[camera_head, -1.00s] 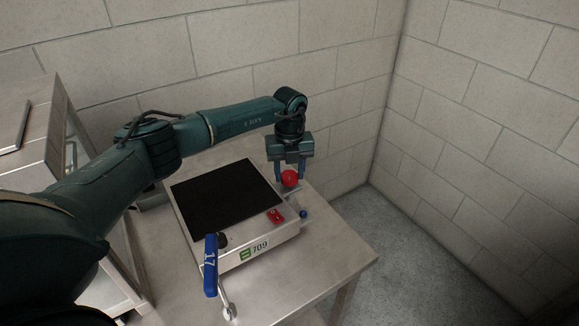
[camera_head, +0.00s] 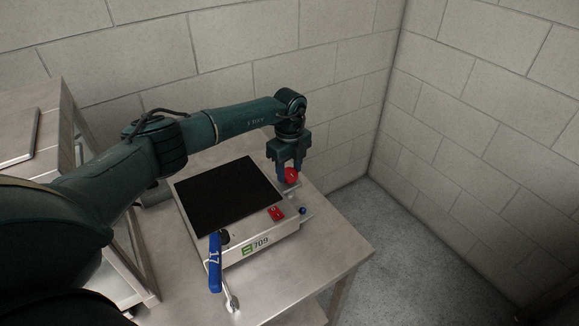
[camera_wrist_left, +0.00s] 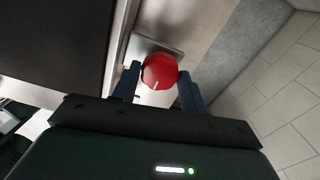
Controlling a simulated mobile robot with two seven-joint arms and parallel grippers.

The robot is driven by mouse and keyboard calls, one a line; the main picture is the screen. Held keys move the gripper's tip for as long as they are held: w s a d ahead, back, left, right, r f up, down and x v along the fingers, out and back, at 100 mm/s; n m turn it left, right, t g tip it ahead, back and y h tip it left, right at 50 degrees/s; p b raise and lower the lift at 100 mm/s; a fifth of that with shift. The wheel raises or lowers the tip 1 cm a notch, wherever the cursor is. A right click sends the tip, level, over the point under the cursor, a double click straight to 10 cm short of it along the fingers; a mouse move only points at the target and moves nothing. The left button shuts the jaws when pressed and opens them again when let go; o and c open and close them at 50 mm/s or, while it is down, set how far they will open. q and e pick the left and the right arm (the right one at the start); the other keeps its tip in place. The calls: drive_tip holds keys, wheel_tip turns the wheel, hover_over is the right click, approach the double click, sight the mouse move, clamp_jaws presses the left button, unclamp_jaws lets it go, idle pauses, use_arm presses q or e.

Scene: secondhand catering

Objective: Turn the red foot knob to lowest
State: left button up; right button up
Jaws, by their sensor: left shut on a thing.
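The red foot knob (camera_head: 291,175) sits at the far right corner of the appliance (camera_head: 262,243), which has a black top plate and the number 709. My left gripper (camera_head: 289,170) comes down over the knob from above. In the left wrist view the red knob (camera_wrist_left: 159,71) lies between the two blue fingers of my left gripper (camera_wrist_left: 158,82), with a short pale mark on its near edge. The gripper is shut on it. My right gripper is not in view.
A blue lever marked 17 (camera_head: 215,262) stands at the appliance's front left, near a dark knob (camera_head: 224,238). A red switch (camera_head: 276,214) and a small blue knob (camera_head: 303,211) are on the right. The metal table (camera_head: 335,250) is bare at right; block walls stand close behind.

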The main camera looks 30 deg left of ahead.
sight(289, 172)
use_arm(q)
drive_tip(key=shift+w+a+r, duration=0.15)
drive_tip(key=shift+w+r, duration=0.05)
drive_tip(key=shift+r, duration=0.1)
drive_tip(key=o, duration=0.7)
drive_tip(key=shift+s, duration=0.1)
drive_tip(key=o, duration=0.3)
drive_tip(key=shift+f, duration=0.15)
drive_tip(key=shift+s, duration=0.1)
wheel_tip(289, 172, up, 13)
drive_tip(key=b, duration=0.1)
drive_tip(key=shift+b, duration=0.4)
